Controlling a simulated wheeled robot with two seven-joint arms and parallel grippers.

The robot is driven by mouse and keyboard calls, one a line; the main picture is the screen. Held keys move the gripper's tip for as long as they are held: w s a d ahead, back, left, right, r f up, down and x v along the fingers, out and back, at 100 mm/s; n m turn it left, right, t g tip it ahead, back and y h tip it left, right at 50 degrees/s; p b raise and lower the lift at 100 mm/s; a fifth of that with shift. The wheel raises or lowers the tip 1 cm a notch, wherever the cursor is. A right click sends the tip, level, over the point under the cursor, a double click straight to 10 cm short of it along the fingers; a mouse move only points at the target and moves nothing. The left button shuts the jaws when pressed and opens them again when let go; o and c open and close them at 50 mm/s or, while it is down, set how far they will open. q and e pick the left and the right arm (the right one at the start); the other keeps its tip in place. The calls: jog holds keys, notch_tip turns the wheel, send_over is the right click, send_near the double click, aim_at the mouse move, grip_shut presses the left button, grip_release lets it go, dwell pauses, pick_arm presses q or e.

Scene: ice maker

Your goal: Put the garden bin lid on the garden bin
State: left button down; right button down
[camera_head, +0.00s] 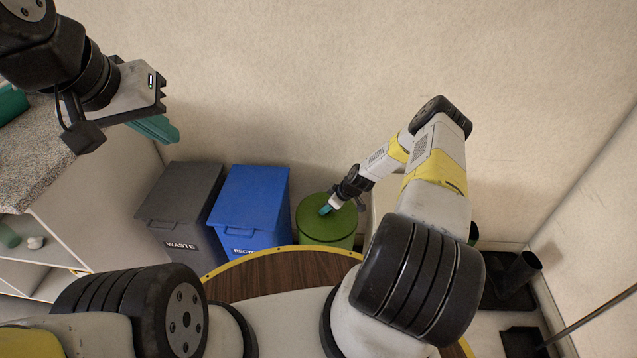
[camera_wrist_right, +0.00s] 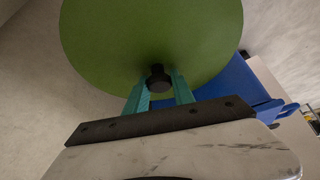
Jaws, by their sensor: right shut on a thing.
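The round green garden bin lid (camera_wrist_right: 150,45) fills the top of the right wrist view, with its black knob (camera_wrist_right: 158,78) between my teal fingertips. My right gripper (camera_wrist_right: 158,85) is shut on this knob. In the head view, the right gripper (camera_head: 326,210) reaches down onto the lid (camera_head: 312,212). The lid lines up over the green garden bin (camera_head: 330,240), right of the blue bin. I cannot tell whether the lid rests on the rim or hovers just above it. My left gripper (camera_head: 165,130) is up at the left, away from the bins; its finger opening is unclear.
A grey waste bin (camera_head: 180,205) and a blue recycling bin (camera_head: 252,205) stand left of the garden bin, against the wall. A speckled counter (camera_head: 35,150) is at the far left. Black objects (camera_head: 515,275) lie on the floor at the right.

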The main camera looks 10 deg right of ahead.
jog(key=shift+f, duration=0.65)
dwell(0.4)
jog(key=c, duration=1)
grip_release()
jog(key=shift+v, duration=3.9)
